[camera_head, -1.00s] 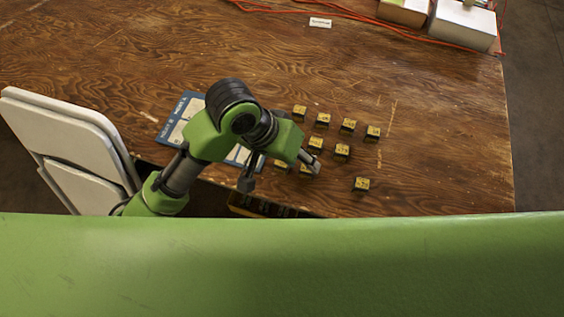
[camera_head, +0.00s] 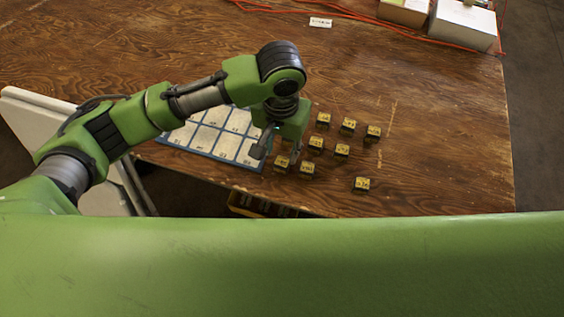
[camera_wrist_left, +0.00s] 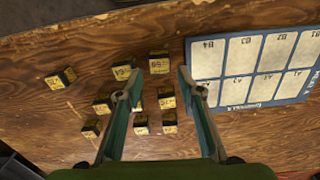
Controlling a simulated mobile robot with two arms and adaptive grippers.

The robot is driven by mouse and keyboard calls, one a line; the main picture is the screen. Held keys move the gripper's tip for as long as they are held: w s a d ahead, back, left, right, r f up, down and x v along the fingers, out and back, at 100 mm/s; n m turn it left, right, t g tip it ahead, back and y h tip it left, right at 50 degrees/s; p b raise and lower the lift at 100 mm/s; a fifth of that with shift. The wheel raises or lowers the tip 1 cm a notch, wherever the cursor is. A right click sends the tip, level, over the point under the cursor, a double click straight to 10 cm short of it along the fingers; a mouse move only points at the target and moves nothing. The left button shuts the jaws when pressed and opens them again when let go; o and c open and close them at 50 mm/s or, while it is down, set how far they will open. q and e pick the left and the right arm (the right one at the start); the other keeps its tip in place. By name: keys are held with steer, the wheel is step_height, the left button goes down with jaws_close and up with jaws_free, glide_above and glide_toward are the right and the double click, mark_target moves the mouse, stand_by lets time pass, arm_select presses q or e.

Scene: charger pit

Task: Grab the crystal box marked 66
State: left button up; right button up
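Several small black boxes with yellow labelled tops stand on the wooden table. One box (camera_head: 281,164) (camera_wrist_left: 159,63) is nearest the blue board and the table's front edge. Its marking in the left wrist view resembles a double digit, but I cannot read surely whether it is 66. A second box (camera_head: 307,168) (camera_wrist_left: 122,72) is beside it. My left gripper (camera_head: 277,150) (camera_wrist_left: 155,88) is open and empty, above the near-left part of the group. In the left wrist view its fingers partly cover some boxes. My right gripper is not in view.
A blue board (camera_head: 210,135) with white labelled cells lies left of the boxes. A separate box (camera_head: 361,184) stands to the right. Orange cables and white boxes (camera_head: 463,24) are at the back right.

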mark_target(282, 161)
arm_select(q)
step_height(282, 161, down, 7)
steer(key=shift+w+d+f, duration=0.1)
steer(key=shift+w+f, duration=0.05)
steer(key=c, duration=0.7)
